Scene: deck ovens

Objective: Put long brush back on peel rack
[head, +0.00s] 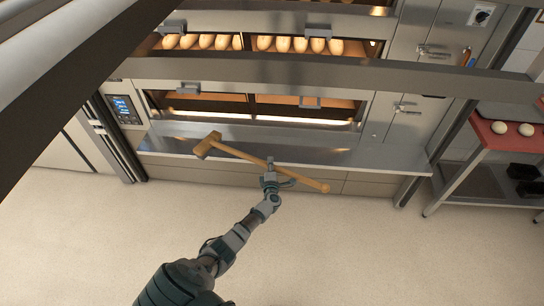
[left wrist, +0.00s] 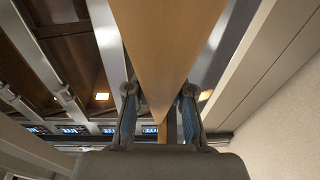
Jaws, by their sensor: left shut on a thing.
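The long brush (head: 245,155) is a light wooden handle with a block-shaped head (head: 208,146) at its upper left end. My left gripper (head: 269,166) is shut around the handle, in front of the oven's steel ledge. The handle's free end (head: 324,188) points to the lower right. In the left wrist view the wooden handle (left wrist: 167,50) runs between the two fingers of my left gripper (left wrist: 160,118). The peel rack cannot be made out for certain in these views. My right gripper is not in view.
A deck oven with loaves (head: 290,44) on its upper deck stands behind the steel ledge (head: 375,158). At right is a table with a red top (head: 492,142) holding pale dough balls (head: 498,127). A dark diagonal beam crosses the upper left. The floor (head: 340,250) in front is clear.

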